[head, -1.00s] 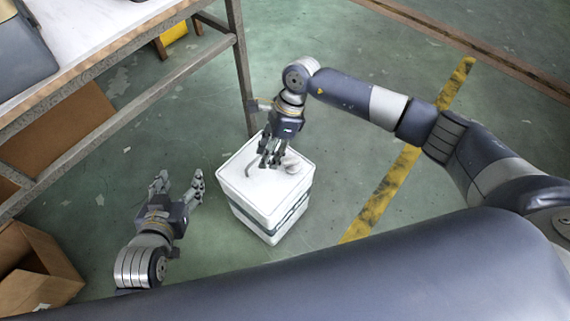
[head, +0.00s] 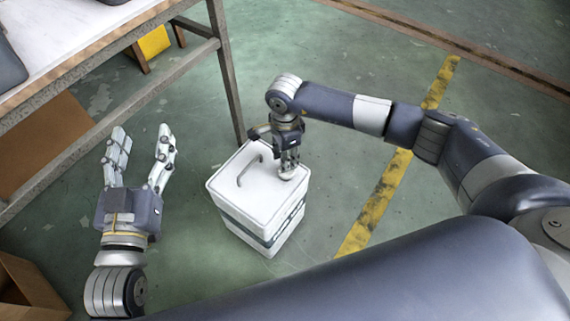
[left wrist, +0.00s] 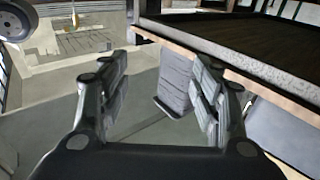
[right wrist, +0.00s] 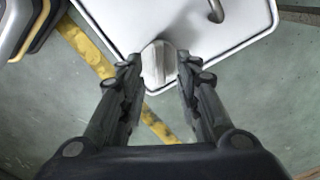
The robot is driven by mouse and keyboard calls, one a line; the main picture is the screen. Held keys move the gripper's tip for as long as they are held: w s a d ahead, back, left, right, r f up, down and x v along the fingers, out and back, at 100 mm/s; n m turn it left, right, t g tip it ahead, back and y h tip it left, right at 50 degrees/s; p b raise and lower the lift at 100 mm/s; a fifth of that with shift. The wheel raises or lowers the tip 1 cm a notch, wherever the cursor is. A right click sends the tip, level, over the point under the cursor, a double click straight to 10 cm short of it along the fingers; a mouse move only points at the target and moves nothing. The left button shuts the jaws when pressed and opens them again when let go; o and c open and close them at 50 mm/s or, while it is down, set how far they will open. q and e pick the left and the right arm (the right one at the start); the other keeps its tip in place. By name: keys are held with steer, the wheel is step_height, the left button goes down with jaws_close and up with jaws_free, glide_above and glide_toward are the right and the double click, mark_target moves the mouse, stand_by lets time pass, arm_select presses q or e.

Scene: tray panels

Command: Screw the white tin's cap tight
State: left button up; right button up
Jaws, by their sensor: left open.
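The white tin (head: 232,192) is a boxy white can with dark bands on its sides, upright on the floor. A bent grey handle (head: 250,170) is on its top. The pale ridged cap (right wrist: 158,64) is near one corner of the top. In the head view the gripper mostly hides it. My right gripper (head: 289,174) is down at this corner. In the right wrist view its fingertips (right wrist: 159,68) stand close on both sides of the cap; contact is not clear. My left gripper (head: 141,132) is open and empty, left of the tin; its fingers also show in the left wrist view (left wrist: 160,75).
A metal-framed table (head: 205,30) stands at the upper left, one leg just behind the tin. A cardboard box (head: 30,290) is at the lower left. A worn yellow line (head: 375,205) runs along the green floor right of the tin. The floor there is clear.

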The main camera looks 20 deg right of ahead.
steer(key=shift+f+b, duration=0.4)
steer(key=shift+f, duration=1.35)
arm_select(q)
steer(key=r+t, duration=0.2)
steer(key=r, duration=0.2)
steer(key=shift+s+d+r+t+h, duration=0.2)
steer(key=shift+s+r+t+h, duration=0.1)
steer(key=shift+s+r+t, duration=0.1)
arm_select(e)
jaws_close()
